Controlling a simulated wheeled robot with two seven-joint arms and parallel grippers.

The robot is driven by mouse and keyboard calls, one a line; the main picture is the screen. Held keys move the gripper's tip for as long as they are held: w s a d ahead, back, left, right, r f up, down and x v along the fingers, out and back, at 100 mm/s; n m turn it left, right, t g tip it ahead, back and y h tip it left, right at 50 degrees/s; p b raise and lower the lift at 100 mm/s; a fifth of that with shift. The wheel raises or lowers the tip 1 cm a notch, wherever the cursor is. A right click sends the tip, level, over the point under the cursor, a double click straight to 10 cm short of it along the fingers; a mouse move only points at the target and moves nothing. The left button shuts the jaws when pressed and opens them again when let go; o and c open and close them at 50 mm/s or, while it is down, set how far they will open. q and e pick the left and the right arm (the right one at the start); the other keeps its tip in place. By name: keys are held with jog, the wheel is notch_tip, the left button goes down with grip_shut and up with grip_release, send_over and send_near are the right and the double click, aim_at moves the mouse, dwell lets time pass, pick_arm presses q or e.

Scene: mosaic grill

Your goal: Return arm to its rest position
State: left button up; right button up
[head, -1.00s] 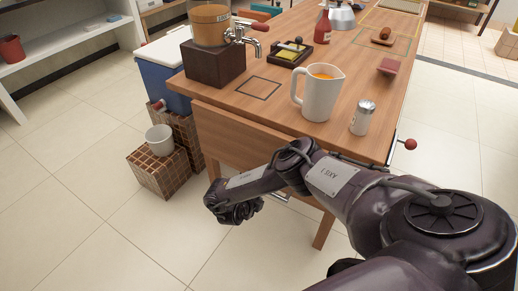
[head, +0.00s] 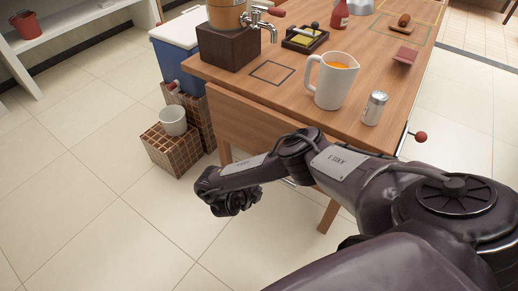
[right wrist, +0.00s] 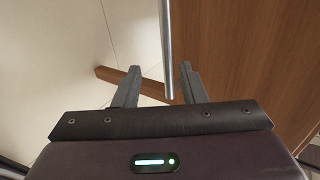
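My right arm (head: 345,165) reaches in from the lower right in the head view, bent in front of the wooden table. Its gripper end hangs low, beside the table's front, over the floor; the fingertips cannot be made out there. In the right wrist view, the two fingers of my right gripper (right wrist: 158,78) stand apart with nothing held. A metal bar (right wrist: 166,45) shows between the fingers, near a brown wooden panel (right wrist: 240,50); whether it touches a finger is unclear. My left arm and gripper are not in view.
The wooden table (head: 310,105) carries a white jug (head: 335,85) of orange liquid, a metal shaker (head: 375,107) and a tapped dispenser (head: 228,35). A red knob (head: 420,136) sticks out at its right. A white cup (head: 172,120) stands on a tiled block (head: 170,153). Floor at left is clear.

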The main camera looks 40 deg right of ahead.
dwell(0.5)
